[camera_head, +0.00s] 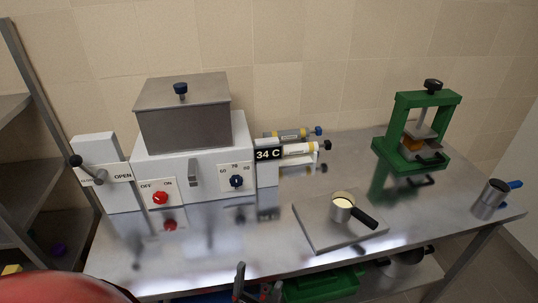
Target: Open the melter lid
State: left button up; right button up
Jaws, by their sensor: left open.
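The melter (188,155) is a white box with a grey metal tank on the left part of the steel table. Its grey lid (205,90) lies flat and closed on the tank. A dark blue knob (180,88) stands on the middle of the lid. My left gripper (259,280) is at the bottom edge, in front of the table, well below and apart from the lid. Its fingers are spread and nothing shows between them. The inside of the tank is hidden by the lid. My right gripper is not in view.
A lever (88,170) marked OPEN, a red switch (160,198) and a dial (236,182) are on the melter's front. A small pan (341,208) sits on a grey plate (312,234). A green press (391,148) and a metal cup (489,201) stand right.

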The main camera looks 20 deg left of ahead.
aim_at(207, 89)
jog(key=u, duration=0.4)
jog(key=k+u, duration=0.15)
jog(key=u, duration=0.7)
jog(key=k+j, duration=0.05)
